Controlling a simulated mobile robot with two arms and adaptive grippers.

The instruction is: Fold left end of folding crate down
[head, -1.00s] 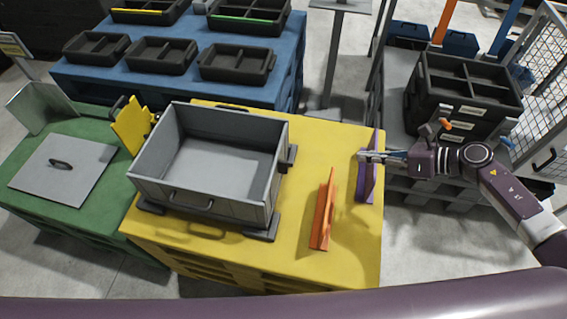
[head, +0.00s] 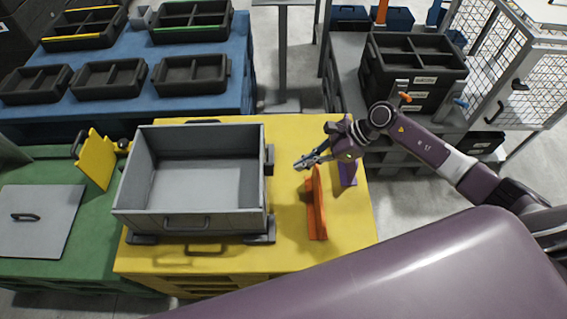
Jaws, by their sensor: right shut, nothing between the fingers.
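The grey folding crate (head: 190,222) stands open on the yellow table, with its walls up and its inside empty. Its left end (head: 136,172) is upright. My right gripper (head: 300,165) is shut and empty. It hovers to the right of the crate, apart from it, near the top of the orange upright plate. My left gripper is not in the head view. Part of my own purple body crosses the bottom right of the view.
An orange plate (head: 316,205) and a purple plate (head: 348,165) stand right of the crate. A yellow plate (head: 97,160) stands left of it. The green table (head: 75,250) bears a grey lid (head: 45,228). Black trays line the blue table (head: 185,108).

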